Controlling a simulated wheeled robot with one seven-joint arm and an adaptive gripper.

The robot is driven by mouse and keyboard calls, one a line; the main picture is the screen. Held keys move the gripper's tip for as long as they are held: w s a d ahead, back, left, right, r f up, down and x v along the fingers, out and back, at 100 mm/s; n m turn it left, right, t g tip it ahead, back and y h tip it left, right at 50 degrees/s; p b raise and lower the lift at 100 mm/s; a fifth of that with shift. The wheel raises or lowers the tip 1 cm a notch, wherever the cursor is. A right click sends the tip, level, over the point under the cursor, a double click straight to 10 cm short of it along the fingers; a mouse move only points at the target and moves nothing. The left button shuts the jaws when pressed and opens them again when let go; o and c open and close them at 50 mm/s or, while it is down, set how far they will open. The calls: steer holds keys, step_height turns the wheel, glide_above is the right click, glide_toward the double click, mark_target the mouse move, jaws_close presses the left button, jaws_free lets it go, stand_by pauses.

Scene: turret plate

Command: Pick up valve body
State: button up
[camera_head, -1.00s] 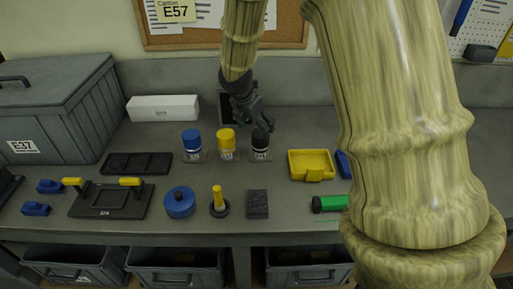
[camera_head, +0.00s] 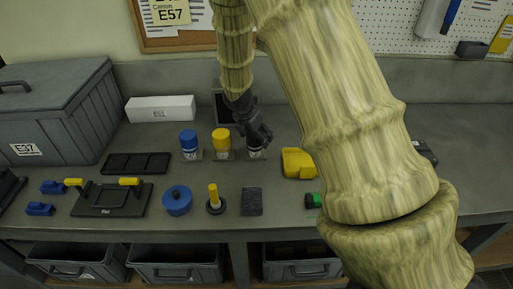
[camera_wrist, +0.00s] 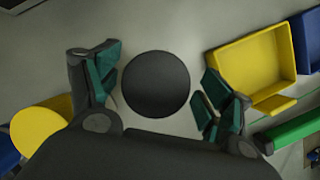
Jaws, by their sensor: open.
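No part carries a readable name, so I cannot tell for sure which is the valve body. My gripper (camera_head: 257,139) is open above a black-capped cylinder (camera_head: 255,154), the right one of three capped cylinders standing in a row. In the wrist view my gripper (camera_wrist: 158,84) has its green-padded fingers on either side of the round black top (camera_wrist: 155,84). Gaps show between the top and both fingers. In the head view the gripper hides most of the cap.
A yellow-capped cylinder (camera_head: 222,140) stands close left, with a blue-capped one (camera_head: 189,141) beyond. A yellow tray (camera_head: 298,163) lies to the right. In front are a blue round part (camera_head: 177,201), a yellow post (camera_head: 214,195) and a dark block (camera_head: 252,202).

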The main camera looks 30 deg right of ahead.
steer(key=shift+a+f, duration=0.15)
steer(key=shift+a, duration=0.05)
steer(key=shift+w+f, duration=0.2)
steer(key=shift+w, duration=0.05)
steer(key=shift+s+d+r, duration=0.1)
steer(key=shift+s+d, duration=0.15)
steer(key=shift+d, duration=0.05)
steer(key=c, duration=1)
steer(key=shift+w+a, duration=0.15)
steer(key=shift+a, duration=0.05)
jaws_close()
